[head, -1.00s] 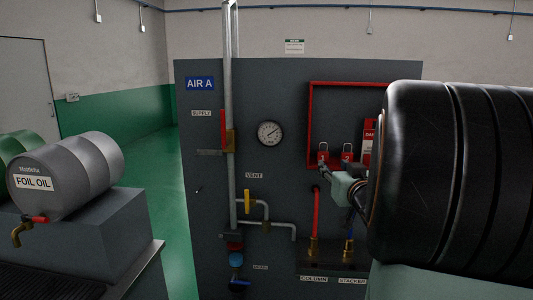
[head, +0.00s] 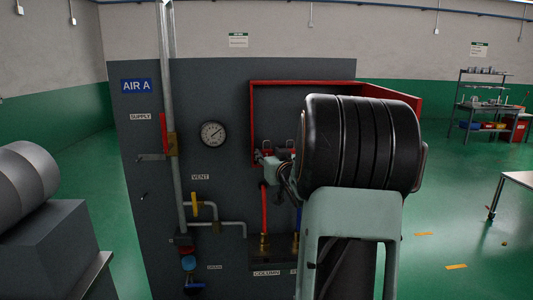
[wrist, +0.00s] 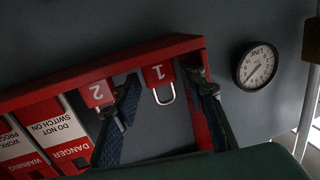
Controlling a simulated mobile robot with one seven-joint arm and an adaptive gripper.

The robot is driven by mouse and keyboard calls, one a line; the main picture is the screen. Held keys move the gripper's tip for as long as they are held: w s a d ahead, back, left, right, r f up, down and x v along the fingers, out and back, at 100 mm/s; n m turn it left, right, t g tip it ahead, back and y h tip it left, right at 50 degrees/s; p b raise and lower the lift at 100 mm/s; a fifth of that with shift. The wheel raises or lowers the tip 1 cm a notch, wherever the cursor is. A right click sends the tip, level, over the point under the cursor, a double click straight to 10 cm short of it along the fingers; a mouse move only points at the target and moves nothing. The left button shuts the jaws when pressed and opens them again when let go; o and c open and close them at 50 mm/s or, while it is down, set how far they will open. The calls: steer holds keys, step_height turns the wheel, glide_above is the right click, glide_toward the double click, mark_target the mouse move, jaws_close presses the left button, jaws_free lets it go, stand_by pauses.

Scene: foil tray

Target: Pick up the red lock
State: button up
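Two red locks with silver shackles show upside down in the wrist view: lock 1 (wrist: 158,75) and lock 2 (wrist: 97,93). They are at a red-framed lock station (wrist: 60,80) on the grey panel. My gripper (wrist: 166,82) is open, with one finger on each side of lock 1. The left finger overlaps the edge of lock 2; the right finger is close to the red frame. I cannot tell whether either finger touches. In the head view my gripper (head: 265,160) is at the lower left of the red frame (head: 252,115), partly hiding the locks.
Red danger tags (wrist: 58,130) hang beside lock 2. A pressure gauge (head: 213,134), a vertical pipe (head: 172,100) and a yellow vent valve (head: 195,204) are left of the station. A red hose (head: 263,200) runs below it.

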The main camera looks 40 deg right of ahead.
steer(key=c, duration=1)
steer(key=shift+o, duration=0.2)
steer(key=shift+a+r, duration=0.1)
steer(key=shift+r, duration=0.15)
